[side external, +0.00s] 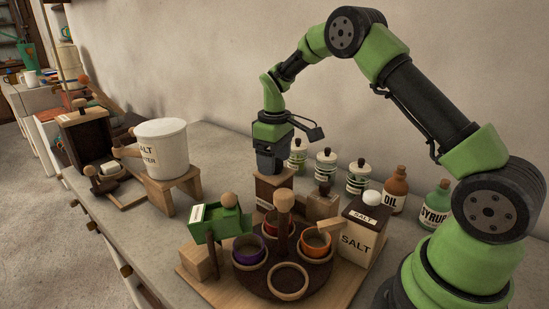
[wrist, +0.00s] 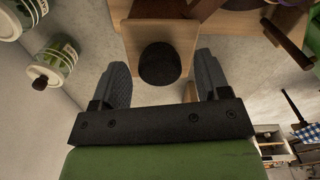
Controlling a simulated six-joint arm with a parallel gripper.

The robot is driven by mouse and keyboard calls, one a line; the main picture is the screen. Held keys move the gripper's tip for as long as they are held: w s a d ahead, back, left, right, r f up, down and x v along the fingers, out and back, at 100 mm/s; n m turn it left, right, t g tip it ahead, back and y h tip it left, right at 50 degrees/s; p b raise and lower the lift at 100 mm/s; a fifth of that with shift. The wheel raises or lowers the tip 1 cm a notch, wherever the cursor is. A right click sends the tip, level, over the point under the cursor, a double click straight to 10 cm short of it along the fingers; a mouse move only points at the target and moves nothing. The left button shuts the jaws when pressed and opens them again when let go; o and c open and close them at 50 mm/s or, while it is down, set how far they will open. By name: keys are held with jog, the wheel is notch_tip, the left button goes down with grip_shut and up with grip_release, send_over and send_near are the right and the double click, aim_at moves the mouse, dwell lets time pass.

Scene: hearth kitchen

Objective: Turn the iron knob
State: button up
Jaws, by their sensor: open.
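The dark, round iron knob (wrist: 160,64) sits on a light wooden block (wrist: 148,30) in the wrist view. My gripper (wrist: 163,80) is open, with one finger on each side of the knob and a visible gap on both sides. I cannot tell how far the fingertips are above the knob. In the side view my gripper (side external: 269,162) points straight down over a wooden box (side external: 272,188) at the back of the wooden stand. The gripper hides the top of that box, and I cannot make out the knob there.
A round rack holds purple (side external: 249,251), orange (side external: 316,242) and empty rings around a post (side external: 284,215). A salt box (side external: 360,232) stands to the right. Striped jars (side external: 326,166), an oil bottle (side external: 395,190) and a syrup bottle (side external: 436,206) line the wall.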

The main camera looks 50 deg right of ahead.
jog(key=c, duration=0.9)
jog(key=shift+m, duration=0.4)
jog(key=m, duration=0.3)
jog(key=shift+m, duration=0.4)
jog(key=m, duration=0.9)
jog(key=shift+r+m, duration=0.1)
jog(key=shift+m, duration=1.9)
